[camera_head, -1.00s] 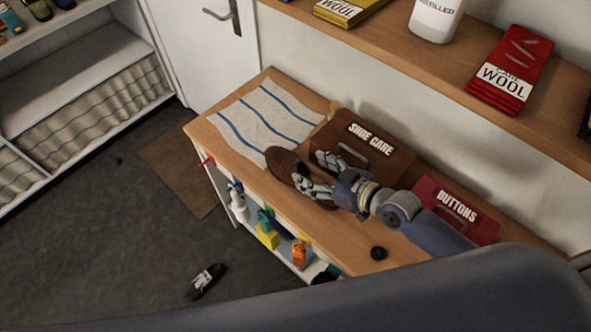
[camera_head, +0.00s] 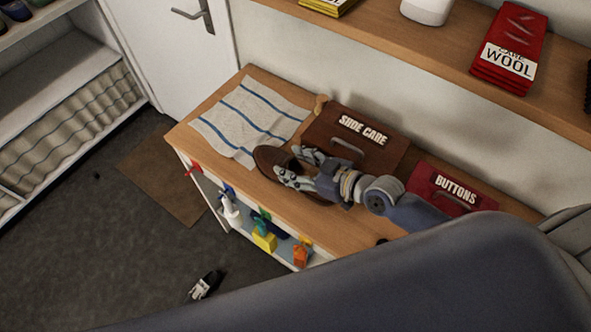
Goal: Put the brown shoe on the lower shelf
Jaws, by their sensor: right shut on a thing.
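The brown shoe (camera_head: 268,157) is on or just above the wooden bench top, between the striped cloth and the shoe care box. My right gripper (camera_head: 292,172) reaches in from the right and is shut on the shoe, its fingers covering the middle. I cannot tell whether the sole touches the bench. The bench has an open lower shelf (camera_head: 270,236) below its front edge. Another shelf unit (camera_head: 75,85) stands at the left.
The striped cloth (camera_head: 240,118) lies flat on the bench. A shoe care box (camera_head: 385,150) and red buttons box (camera_head: 425,183) stand behind my right arm. A white bottle (camera_head: 230,212) and yellow block (camera_head: 264,241) are below the bench top. A small black-and-white object (camera_head: 207,284) shows against the floor.

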